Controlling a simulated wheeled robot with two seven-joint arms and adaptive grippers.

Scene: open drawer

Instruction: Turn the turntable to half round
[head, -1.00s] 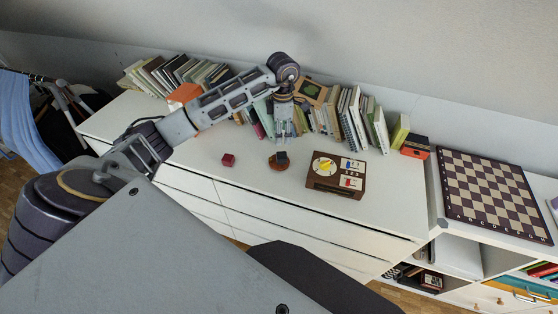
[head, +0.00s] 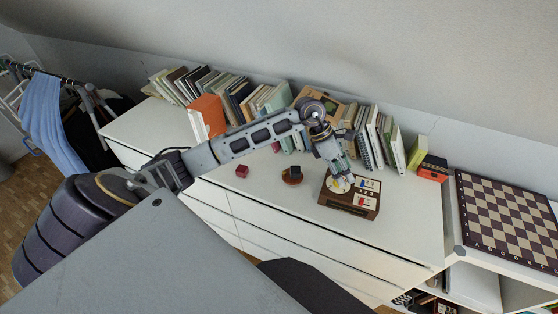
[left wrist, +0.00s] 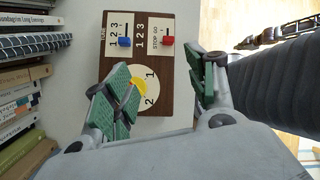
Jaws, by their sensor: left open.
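A brown box (head: 362,207) stands on the white dresser top. It bears a round cream dial (head: 338,185) with a yellow pointer, plus a blue slider (left wrist: 124,42) and a red slider (left wrist: 167,41). The dial also shows in the left wrist view (left wrist: 152,73), partly hidden by a finger. A small round brown disc (head: 286,180) with a dark block (head: 296,171) on it lies left of the box. My left gripper (head: 341,172) is open and empty, pointing down over the dial; its green-padded fingers (left wrist: 160,88) are apart. Contact cannot be told. My right gripper is out of view.
A dark red cube (head: 242,171) lies left of the disc. Books (head: 370,140) line the back, near my left gripper. An orange box (head: 207,115) stands at left. A chessboard (head: 505,215) lies at right. The dresser top's front is clear.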

